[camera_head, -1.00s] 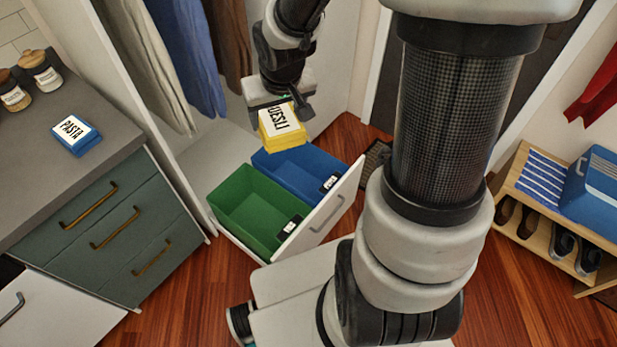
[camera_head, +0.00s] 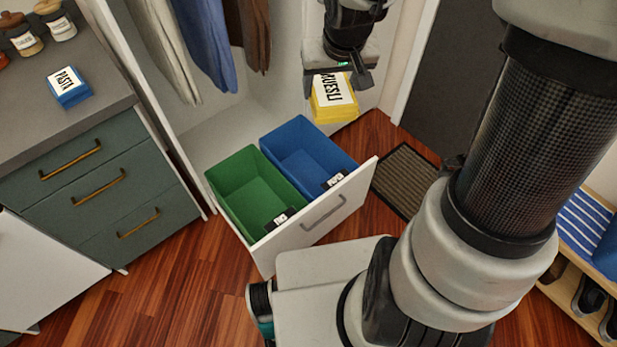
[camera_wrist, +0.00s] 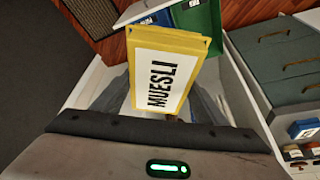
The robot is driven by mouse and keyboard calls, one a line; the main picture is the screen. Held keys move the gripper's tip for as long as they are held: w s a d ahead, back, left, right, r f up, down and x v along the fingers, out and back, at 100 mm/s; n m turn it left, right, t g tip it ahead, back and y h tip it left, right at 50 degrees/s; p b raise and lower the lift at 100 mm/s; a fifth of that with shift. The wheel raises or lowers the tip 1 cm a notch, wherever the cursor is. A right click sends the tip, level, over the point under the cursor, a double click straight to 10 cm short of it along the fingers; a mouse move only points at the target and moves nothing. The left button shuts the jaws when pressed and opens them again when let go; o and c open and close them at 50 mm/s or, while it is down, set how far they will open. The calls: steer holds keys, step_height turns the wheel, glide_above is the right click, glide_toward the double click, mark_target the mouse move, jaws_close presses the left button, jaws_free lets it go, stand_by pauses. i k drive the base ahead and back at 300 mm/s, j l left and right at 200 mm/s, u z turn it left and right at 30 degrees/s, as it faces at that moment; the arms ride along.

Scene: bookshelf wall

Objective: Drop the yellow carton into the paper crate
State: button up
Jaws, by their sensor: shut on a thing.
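My gripper (camera_head: 340,78) is shut on the yellow carton (camera_head: 336,103), which has a white face reading MUESLI. The carton hangs below my gripper, in the air, behind and to the right of the blue crate (camera_head: 297,158) in the head view. In the wrist view the carton (camera_wrist: 165,70) sits between the fingers. The blue crate and a green crate (camera_head: 243,183) stand side by side in a pulled-out white drawer (camera_head: 300,225). Both look empty. Each has a small dark-and-white label, too small to read, so I cannot tell which is the paper crate.
A counter (camera_head: 25,85) at left holds a blue PASTA box (camera_head: 68,88) and several jars. Clothes (camera_head: 205,40) hang behind the drawer. A dark mat (camera_head: 405,180) lies on the floor right of the drawer. A wooden shoe rack (camera_head: 570,295) stands at far right.

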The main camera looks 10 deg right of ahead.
mark_target(310, 180)
steer(key=i+l+u, duration=0.2)
steer(key=l, duration=0.2)
steer(key=l+u, duration=0.2)
steer(key=l, duration=0.25)
steer(key=l+u, duration=0.2)
steer(key=l, duration=0.25)
steer(key=i, duration=0.05)
